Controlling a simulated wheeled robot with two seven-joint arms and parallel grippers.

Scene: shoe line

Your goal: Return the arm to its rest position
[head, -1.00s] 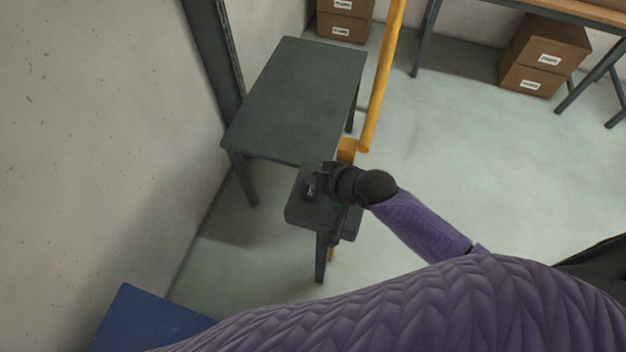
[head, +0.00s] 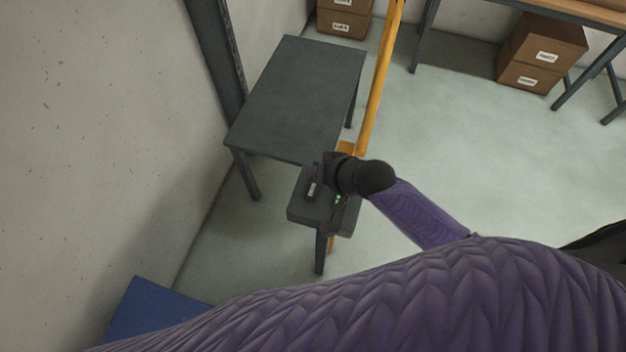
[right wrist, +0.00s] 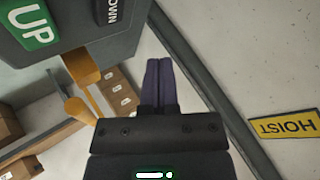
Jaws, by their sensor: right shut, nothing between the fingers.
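My right gripper (head: 326,170) is at the end of my purple arm, above or beside a dark grey control box (head: 296,212); I cannot tell whether they touch. In the right wrist view its fingers (right wrist: 158,82) are pressed together with nothing between them. The control box (right wrist: 85,45) fills the upper left there, with a green UP label and a dark DOWN label. A gap shows between the box and the fingers in the picture. In the head view the dark wrist hides part of the gripper and box. My left gripper is not in view.
A dark grey table (head: 300,95) stands behind the box, against the left wall. An orange pole (head: 380,80) rises beside it. A blue surface (head: 150,310) is at lower left. Cartons (head: 540,50) sit at back right. Floor (head: 460,150) right of the pole is clear.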

